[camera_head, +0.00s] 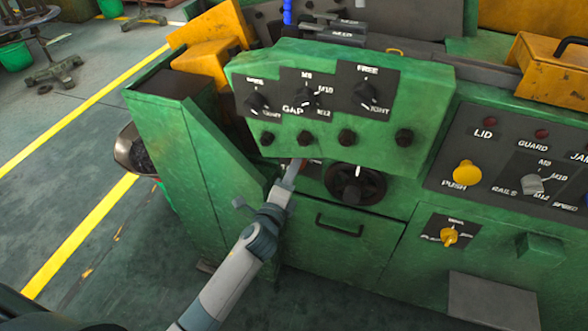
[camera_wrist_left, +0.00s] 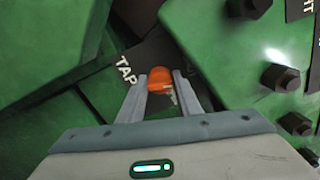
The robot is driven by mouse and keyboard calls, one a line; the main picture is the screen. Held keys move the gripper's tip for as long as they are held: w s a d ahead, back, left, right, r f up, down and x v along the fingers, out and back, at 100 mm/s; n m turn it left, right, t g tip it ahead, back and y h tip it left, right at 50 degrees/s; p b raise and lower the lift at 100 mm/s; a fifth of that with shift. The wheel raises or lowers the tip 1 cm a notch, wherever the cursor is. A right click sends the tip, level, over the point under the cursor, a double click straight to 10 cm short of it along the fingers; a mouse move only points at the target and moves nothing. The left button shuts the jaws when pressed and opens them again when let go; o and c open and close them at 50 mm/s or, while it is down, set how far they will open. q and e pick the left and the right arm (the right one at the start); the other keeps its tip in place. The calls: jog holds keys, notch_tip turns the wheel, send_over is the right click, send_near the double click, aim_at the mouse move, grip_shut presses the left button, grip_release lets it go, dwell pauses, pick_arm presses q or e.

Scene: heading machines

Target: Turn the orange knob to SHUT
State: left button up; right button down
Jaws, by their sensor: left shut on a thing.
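The orange knob (camera_wrist_left: 160,79) sits on a dark plate (camera_wrist_left: 143,58) with the lettering "TAP", in the left wrist view. My left gripper (camera_wrist_left: 161,84) has its two fingers on either side of the knob and is shut on it. A pale mark shows just below the knob, between the fingers. In the head view my left gripper (camera_head: 296,168) reaches under the overhanging green panel and mostly hides the knob. The word SHUT cannot be read in either view. My right gripper is not in view.
The overhanging green panel (camera_head: 225,80) carries several black knobs and bolts just above my gripper. A round black dial (camera_head: 356,185) is to the right, with a drawer handle (camera_head: 339,225) below. A yellow PUSH button (camera_head: 467,173) and yellow knob (camera_head: 449,237) are further right.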

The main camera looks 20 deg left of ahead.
pick_arm(q)
jog(key=n, duration=0.2)
jog(key=shift+n, duration=0.3)
dwell(0.4)
jog(key=o, duration=1)
jog(key=shift+o, duration=0.2)
jog(key=shift+s+f, duration=0.1)
jog(key=shift+s, duration=0.05)
